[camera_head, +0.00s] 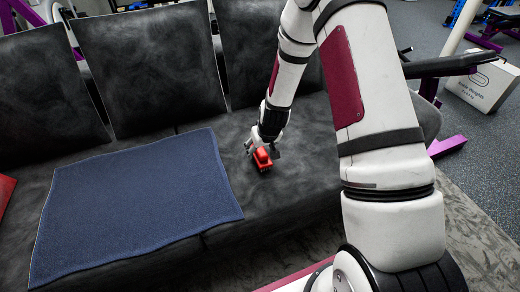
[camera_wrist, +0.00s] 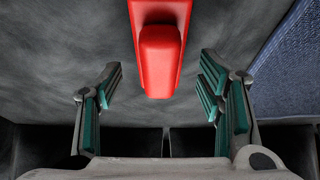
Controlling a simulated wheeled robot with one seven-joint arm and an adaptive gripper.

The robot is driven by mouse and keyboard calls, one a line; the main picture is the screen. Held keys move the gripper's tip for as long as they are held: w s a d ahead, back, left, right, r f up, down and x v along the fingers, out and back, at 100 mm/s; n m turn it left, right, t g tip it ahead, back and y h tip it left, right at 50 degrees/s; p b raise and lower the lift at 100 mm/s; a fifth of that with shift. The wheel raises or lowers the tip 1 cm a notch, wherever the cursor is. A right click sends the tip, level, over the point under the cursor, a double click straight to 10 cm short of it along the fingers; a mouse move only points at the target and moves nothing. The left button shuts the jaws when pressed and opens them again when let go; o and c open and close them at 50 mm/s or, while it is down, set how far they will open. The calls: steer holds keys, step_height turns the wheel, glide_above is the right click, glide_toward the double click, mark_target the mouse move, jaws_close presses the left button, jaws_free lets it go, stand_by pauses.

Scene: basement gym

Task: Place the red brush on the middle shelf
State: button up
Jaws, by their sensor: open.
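The red brush (camera_head: 262,159) lies on the dark grey seat of the sofa, to the right of the blue towel. In the wrist view the red brush (camera_wrist: 160,55) is at the top middle, ahead of the fingertips and in line with the gap between them. Its far end is cut off by the top edge. My gripper (camera_head: 263,147) is right at the brush in the head view and partly hides it. No shelf shows in either view.
A blue towel (camera_head: 135,200) lies flat on the sofa seat (camera_head: 290,185). A red thing (camera_head: 5,190) is at the left edge. A white box (camera_head: 484,84) stands on the floor at the right, beside a purple-framed machine (camera_head: 447,146). The seat around the brush is clear.

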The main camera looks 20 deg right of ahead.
steer(key=p+v, duration=0.2)
steer(key=v, duration=0.7)
steer(key=shift+r, duration=0.4)
